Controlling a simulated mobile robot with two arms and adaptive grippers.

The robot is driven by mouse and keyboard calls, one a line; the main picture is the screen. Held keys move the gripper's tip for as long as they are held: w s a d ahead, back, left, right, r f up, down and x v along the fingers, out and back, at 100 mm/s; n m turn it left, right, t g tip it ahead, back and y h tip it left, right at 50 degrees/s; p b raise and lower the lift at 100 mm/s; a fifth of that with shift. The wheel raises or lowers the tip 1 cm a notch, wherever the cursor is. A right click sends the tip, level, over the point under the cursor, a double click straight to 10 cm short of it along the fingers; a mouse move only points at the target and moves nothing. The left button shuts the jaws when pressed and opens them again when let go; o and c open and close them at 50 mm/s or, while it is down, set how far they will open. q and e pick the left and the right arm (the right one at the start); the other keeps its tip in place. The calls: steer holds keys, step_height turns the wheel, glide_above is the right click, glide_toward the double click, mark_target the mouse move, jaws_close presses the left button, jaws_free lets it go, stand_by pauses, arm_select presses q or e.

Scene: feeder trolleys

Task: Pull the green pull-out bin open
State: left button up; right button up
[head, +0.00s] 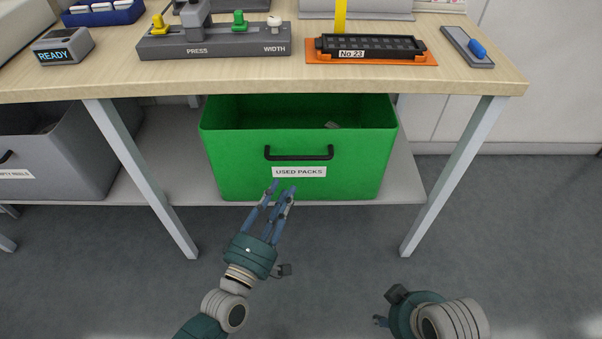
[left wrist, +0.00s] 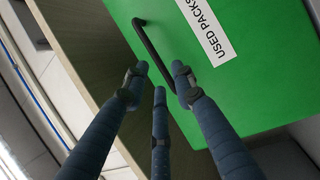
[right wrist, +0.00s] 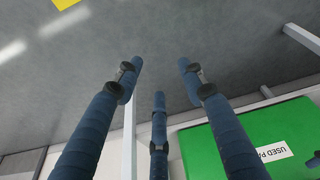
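The green bin (head: 230,165) labelled "USED PACKS" sits on the shelf under the workbench, its open top below the bench top. A black bar handle (head: 299,156) is on its front, above the label. My left gripper (head: 282,189) is open, just in front of the bin's front, a little below the handle. In the left wrist view the handle (left wrist: 152,52) lies just beyond the spread fingers, with nothing held. My right gripper (right wrist: 160,80) is open and empty, low in front of the bench at the right; its fingers are mostly hidden in the head view.
A grey bin (head: 70,150) stands on the shelf at the left. Bench legs (head: 455,175) flank the green bin on both sides. The bench top (head: 480,82) overhangs the bin. The floor (head: 330,250) in front of it is clear.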

mark_target(298, 159)
arm_select(q)
steer(key=x, duration=0.3)
steer(key=r+x, duration=0.1)
steer(key=x, duration=0.3)
steer(key=b+x, duration=0.1)
steer(key=x, duration=0.3)
steer(key=shift+s+r, duration=0.1)
steer(key=shift+r, duration=0.1)
steer(key=shift+c, duration=0.2)
jaws_close()
